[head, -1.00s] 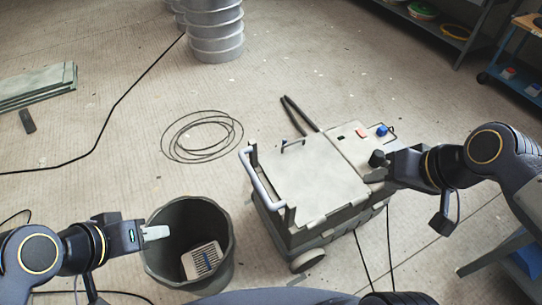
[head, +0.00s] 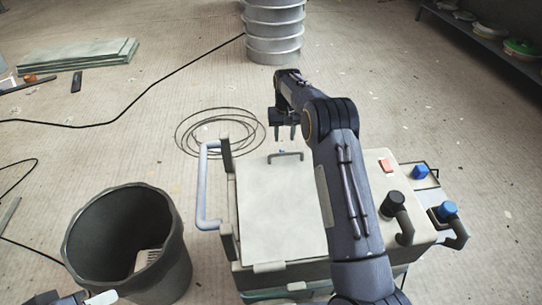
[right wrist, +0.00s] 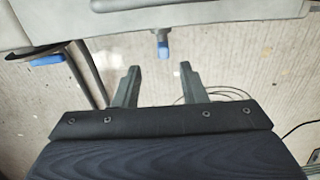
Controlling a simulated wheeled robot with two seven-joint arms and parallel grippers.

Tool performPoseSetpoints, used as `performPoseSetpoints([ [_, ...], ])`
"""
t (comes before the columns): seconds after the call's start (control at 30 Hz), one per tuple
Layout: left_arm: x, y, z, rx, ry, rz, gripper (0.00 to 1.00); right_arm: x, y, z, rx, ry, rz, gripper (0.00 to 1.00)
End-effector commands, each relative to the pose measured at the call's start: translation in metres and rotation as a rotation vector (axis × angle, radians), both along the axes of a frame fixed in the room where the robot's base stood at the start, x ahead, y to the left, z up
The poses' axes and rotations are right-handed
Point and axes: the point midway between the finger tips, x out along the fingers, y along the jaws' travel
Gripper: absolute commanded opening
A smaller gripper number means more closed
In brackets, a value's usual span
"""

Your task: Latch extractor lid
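The extractor (head: 420,228) is a pale box-shaped machine with a flat lid (head: 275,210) lying down on its left part. A thin dark handle (head: 286,156) stands near the lid's far edge. My right arm reaches across the machine, and my right gripper (head: 285,132) is beyond that edge, fingers apart and empty. In the right wrist view, a small blue-tipped latch (right wrist: 162,48) hangs from the machine's edge, in line with the gap between the fingers (right wrist: 158,78) and apart from them. Whether it is fastened I cannot tell. My left gripper (head: 100,298) barely shows at the bottom left.
A dark bin (head: 180,260) with a pale slotted thing inside stands left of the extractor. A coiled cable (head: 205,128) lies on the floor behind. A ribbed metal drum (head: 274,35) stands farther back. Hoses and blue knobs (head: 420,171) are on the machine's right.

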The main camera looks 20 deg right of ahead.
Motion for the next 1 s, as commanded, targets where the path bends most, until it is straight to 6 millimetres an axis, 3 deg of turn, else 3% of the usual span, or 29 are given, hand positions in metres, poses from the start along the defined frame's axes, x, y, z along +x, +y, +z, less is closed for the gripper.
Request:
performPoseSetpoints([
  [0.03,0.000,0.000,-0.004,0.000,0.000,0.000,0.36,0.002,0.001,-0.009,-0.006,0.004,0.003,0.38],
  [0.27,0.000,0.000,-0.008,0.000,-0.001,0.000,0.36,0.003,0.001,-0.025,-0.010,0.008,0.005,0.38],
  [0.63,0.000,0.000,-0.028,0.000,0.000,0.000,0.36,0.003,0.001,-0.082,-0.010,0.009,0.004,0.38],
  [1.0,0.000,0.000,-0.029,0.000,0.000,0.000,0.36,0.003,0.001,-0.090,-0.010,0.007,0.004,0.37],
])
